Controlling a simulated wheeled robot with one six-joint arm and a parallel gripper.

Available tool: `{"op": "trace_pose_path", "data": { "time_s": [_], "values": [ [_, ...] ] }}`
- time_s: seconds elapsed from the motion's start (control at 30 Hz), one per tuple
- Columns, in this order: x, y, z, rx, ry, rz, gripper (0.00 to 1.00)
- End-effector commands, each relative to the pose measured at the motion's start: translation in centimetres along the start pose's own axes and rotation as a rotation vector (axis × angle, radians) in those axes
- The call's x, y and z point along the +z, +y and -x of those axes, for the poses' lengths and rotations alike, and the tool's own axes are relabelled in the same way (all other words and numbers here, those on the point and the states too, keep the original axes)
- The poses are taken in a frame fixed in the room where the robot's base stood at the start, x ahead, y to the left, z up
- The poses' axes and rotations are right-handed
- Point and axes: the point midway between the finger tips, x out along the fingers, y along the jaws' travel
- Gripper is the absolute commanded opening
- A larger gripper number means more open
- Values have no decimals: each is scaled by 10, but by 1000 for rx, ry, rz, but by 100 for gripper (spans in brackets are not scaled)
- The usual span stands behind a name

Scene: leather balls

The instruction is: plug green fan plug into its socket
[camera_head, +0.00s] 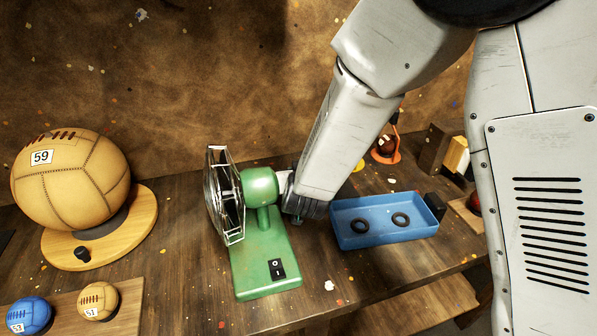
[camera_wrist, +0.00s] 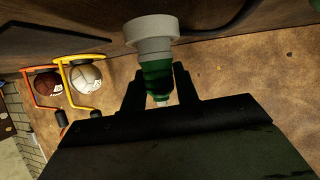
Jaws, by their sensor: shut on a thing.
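The green fan (camera_head: 262,245) stands on the table in the head view, with a wire cage at its left and a black switch on its base. My gripper (camera_wrist: 157,82) is shut on the green plug (camera_wrist: 157,76) in the wrist view. A pale grey round piece (camera_wrist: 152,30) sits at the far end of the plug and looks in line with it. I cannot tell whether it is the socket or part of the plug, or how deep anything is seated. In the head view my gripper is just behind and right of the fan, its fingertips and the plug hidden.
A blue tray (camera_head: 385,236) with two black rings is right of the fan. A large tan ball (camera_head: 72,190) rests on a round wooden stand (camera_head: 140,228) at left, with small balls in front. Orange and yellow hoops with balls (camera_wrist: 85,77) show in the wrist view.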

Motion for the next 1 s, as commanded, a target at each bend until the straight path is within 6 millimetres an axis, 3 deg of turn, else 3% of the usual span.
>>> {"op": "trace_pose_path", "data": {
  "time_s": [0.5, 0.53, 0.6, 1.0],
  "values": [
    [8, 0, -4, 1, -1, -1, 3],
    [7, 0, -4, 1, 0, -1, 38],
    [7, 0, -4, 0, 0, -1, 55],
    [0, 2, -1, 3, 1, -2, 55]
  ]
}}
